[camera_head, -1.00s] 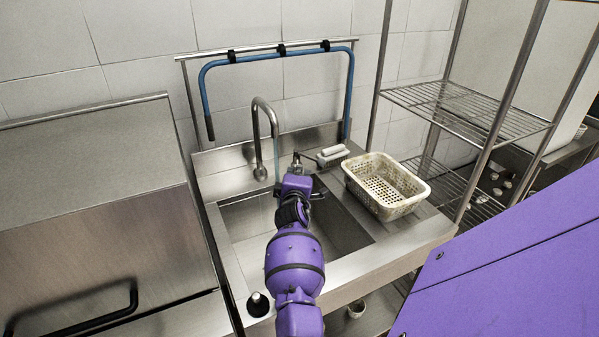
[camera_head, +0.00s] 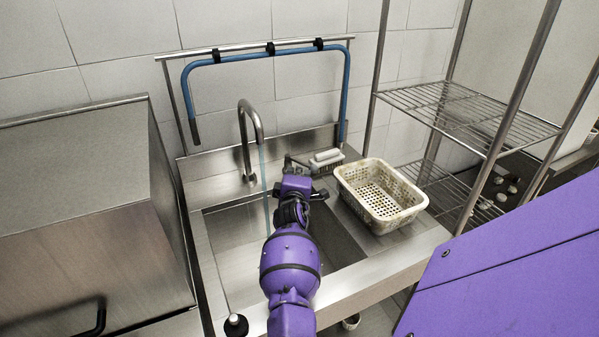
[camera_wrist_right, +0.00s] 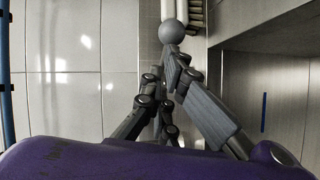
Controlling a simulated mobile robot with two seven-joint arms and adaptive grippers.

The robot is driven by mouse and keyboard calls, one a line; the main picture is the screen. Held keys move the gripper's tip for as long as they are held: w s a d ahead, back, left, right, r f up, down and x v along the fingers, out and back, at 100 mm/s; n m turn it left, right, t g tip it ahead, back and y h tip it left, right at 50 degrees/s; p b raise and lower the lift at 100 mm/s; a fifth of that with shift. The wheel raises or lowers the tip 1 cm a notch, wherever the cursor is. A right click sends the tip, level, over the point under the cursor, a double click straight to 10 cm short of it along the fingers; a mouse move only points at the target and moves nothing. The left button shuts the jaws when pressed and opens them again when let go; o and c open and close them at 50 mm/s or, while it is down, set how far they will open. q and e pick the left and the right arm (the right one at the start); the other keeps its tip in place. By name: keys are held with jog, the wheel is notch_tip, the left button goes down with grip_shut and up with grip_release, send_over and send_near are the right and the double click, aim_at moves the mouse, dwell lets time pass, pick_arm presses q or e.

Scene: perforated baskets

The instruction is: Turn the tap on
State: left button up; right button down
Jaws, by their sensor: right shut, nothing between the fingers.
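The tap's curved metal spout (camera_head: 243,135) rises at the back left of the sink (camera_head: 235,210). A thin bluish stream of water (camera_head: 265,195) runs down from its tip into the basin. A small metal tap lever (camera_head: 288,161) shows behind the basin, to the right of the spout, partly hidden by my wrist. In the right wrist view a grey ball knob (camera_wrist_right: 172,32), likely the lever's end, sits just beyond my right gripper (camera_wrist_right: 178,62). That gripper is shut and empty, close to the knob; I cannot tell whether they touch. My left gripper is not in view.
A white perforated basket (camera_head: 348,198) stands on the counter right of the sink, with a white brush-like object (camera_head: 326,157) behind it. A blue pipe (camera_head: 225,60) runs along the wall. A wire shelf (camera_head: 460,110) stands at right, a steel cabinet (camera_head: 80,190) at left.

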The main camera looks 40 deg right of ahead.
dwell(0.4)
jog(key=d, duration=0.3)
jog(key=shift+s, duration=0.25)
jog(key=shift+a+r, duration=0.1)
